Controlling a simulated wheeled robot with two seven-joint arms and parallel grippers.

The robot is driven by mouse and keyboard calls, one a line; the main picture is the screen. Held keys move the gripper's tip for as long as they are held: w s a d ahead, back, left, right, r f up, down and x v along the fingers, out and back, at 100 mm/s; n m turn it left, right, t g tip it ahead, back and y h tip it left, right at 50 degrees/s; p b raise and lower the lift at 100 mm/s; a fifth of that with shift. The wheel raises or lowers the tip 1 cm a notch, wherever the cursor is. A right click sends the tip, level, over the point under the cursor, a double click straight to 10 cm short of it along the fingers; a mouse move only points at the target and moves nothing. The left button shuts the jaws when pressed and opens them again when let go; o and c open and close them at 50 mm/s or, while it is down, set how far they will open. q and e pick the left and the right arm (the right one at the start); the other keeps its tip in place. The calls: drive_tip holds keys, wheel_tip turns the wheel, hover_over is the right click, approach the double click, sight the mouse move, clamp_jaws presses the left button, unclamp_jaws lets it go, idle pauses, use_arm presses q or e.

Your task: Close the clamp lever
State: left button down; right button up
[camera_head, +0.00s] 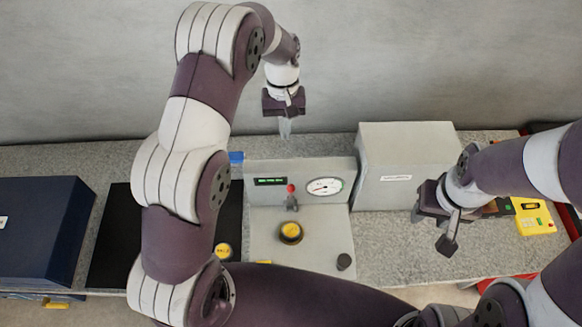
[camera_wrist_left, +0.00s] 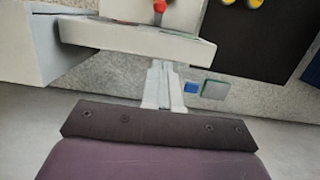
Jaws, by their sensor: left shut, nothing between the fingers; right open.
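The clamp lever (camera_head: 291,197) has a red knob on top and a grey metal base. It stands about upright in front of the gauge panel on the light grey fixture (camera_head: 325,225). My left gripper (camera_head: 285,130) is shut and empty, pointing down behind and above the panel, apart from the lever. Its pale fingers show together in the left wrist view (camera_wrist_left: 164,72). My right gripper (camera_head: 434,228) is open and empty, right of the fixture.
The upright panel (camera_head: 345,170) with a round gauge (camera_head: 324,186) and green display (camera_head: 270,181) stands between my left gripper and the lever. A yellow-topped round knob (camera_head: 290,232) sits in front of the lever. A grey box (camera_head: 405,150) stands right; a yellow device (camera_head: 533,217) lies further right.

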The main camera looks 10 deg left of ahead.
use_arm(q)
drive_tip(key=b, duration=0.5)
approach(290, 172)
wheel_tip(290, 172, down, 3)
drive_tip(key=b, duration=0.2)
drive_tip(key=shift+w+b, duration=0.1)
drive_tip(key=shift+b, duration=0.3)
drive_tip(key=s+f+p, duration=0.1)
drive_tip(key=s+d+f+p, duration=0.1)
drive_tip(key=s, duration=0.1)
drive_tip(key=shift+f+p, duration=0.25)
drive_tip(key=shift+p, duration=0.15)
drive_tip(key=shift+s+d+f, duration=0.1)
drive_tip(key=shift+s+f, duration=0.1)
drive_tip(key=shift+s, duration=0.05)
drive_tip(key=shift+s+f, duration=0.2)
drive_tip(key=shift+s, duration=0.1)
drive_tip(key=shift+w+f, duration=0.1)
drive_tip(key=shift+w, duration=0.05)
